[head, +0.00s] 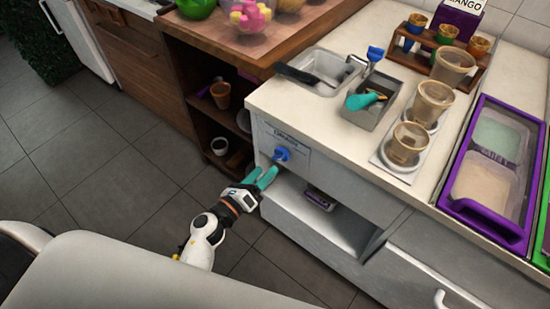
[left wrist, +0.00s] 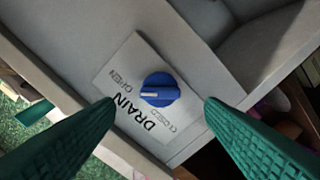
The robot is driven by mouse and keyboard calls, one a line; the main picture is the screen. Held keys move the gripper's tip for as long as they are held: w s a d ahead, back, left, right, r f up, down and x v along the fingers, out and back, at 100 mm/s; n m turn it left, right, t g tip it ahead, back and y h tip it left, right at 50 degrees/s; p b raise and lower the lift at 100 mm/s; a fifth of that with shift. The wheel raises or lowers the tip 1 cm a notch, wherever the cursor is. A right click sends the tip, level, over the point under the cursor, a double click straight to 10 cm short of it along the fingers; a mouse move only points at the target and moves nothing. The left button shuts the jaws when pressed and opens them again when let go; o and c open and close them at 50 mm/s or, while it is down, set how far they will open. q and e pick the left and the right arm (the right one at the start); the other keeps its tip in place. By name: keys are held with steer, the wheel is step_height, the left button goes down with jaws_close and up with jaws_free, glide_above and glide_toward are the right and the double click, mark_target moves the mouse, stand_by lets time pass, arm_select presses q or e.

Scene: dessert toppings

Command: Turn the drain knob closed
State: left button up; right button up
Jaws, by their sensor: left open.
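The blue drain knob (head: 282,154) sits on the light front panel of the counter, below the sink. In the left wrist view the knob (left wrist: 160,90) is on a pale label (left wrist: 118,68) reading DRAIN, OPEN and CLOSED. Its white mark points left in that picture, on the side nearer OPEN. My left gripper (head: 267,175) is open just in front of the knob, with green fingers. In the left wrist view its fingers (left wrist: 158,108) lie on either side of the knob, apart from it. My right gripper is not in view.
An open shelf recess (head: 325,222) lies below the knob panel. Wooden shelves (head: 214,116) with cups stand to the left. On the counter are a sink (head: 318,68), a grey bin (head: 373,105) holding a scoop, and several cups. The tiled floor (head: 100,150) is clear.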

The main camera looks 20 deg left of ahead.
mark_target(277, 160)
arm_select(q)
steer(key=x, duration=0.4)
steer(key=shift+w+d, duration=0.1)
steer(key=shift+w, duration=0.1)
steer(key=shift+w+d, duration=0.2)
steer(key=shift+w, duration=0.4)
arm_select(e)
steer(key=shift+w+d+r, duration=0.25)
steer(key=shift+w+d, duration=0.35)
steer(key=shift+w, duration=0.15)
arm_select(q)
steer(key=c, duration=1)
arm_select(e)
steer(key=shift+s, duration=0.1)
